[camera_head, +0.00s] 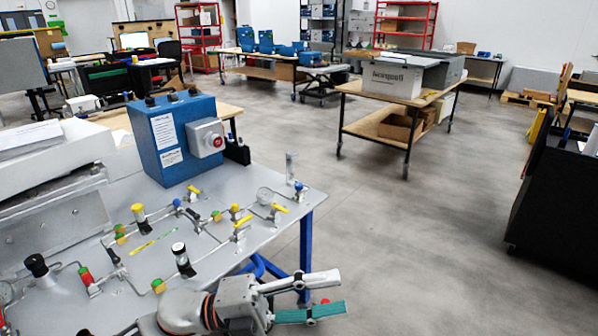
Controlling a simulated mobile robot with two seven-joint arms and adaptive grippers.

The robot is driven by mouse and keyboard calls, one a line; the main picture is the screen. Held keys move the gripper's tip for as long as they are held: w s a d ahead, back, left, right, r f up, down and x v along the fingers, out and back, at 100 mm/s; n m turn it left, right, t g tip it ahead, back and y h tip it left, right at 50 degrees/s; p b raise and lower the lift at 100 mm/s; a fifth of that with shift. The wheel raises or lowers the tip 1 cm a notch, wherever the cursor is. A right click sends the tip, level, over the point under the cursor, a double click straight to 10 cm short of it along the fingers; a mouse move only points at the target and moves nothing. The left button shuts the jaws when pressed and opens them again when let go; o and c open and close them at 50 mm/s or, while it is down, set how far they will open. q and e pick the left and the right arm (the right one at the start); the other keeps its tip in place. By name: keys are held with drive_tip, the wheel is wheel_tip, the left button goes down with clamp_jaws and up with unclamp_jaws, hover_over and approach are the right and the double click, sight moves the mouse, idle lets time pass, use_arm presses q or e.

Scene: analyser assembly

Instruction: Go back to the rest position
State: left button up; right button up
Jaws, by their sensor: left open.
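My left gripper (331,292) is in the lower middle of the head view, in front of the near right edge of the grey analyser table (120,215). Its two fingers, one pale grey and one green, point right and stand apart with nothing held between them. A small red spot shows behind the fingers; I cannot tell what it is. My left arm comes in from the bottom edge and hides part of the table's front. My right gripper is not in view.
The table bears a blue control box (176,140) with a red button (217,142), and pipework with several valves and a gauge (264,196). A wheeled wooden cart (375,130) stands behind. A black cabinet (555,195) stands at right. The grey floor (420,250) between is clear.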

use_arm(q)
drive_tip(key=w+a+f+n+t+y, duration=0.4)
drive_tip(key=a+f+n+t+y, duration=0.3)
drive_tip(key=n, duration=0.5)
drive_tip(key=w+a+f+n+t+y, duration=0.3)
drive_tip(key=a+f+n+t+y, duration=0.3)
drive_tip(key=f+n+t, duration=0.5)
drive_tip(key=s+a+f+n+g+y, duration=0.2)
drive_tip(key=s+a+f, duration=0.3)
drive_tip(key=f, duration=0.4)
drive_tip(key=s+a+f+n+g+y, duration=0.2)
drive_tip(key=s+a+f+n+g, duration=0.3)
drive_tip(key=s+f, duration=0.3)
wheel_tip(320, 180, down, 2)
drive_tip(key=shift+a+n+g+y, duration=0.3)
drive_tip(key=shift+a+y, duration=0.1)
drive_tip(key=shift+a, duration=0.3)
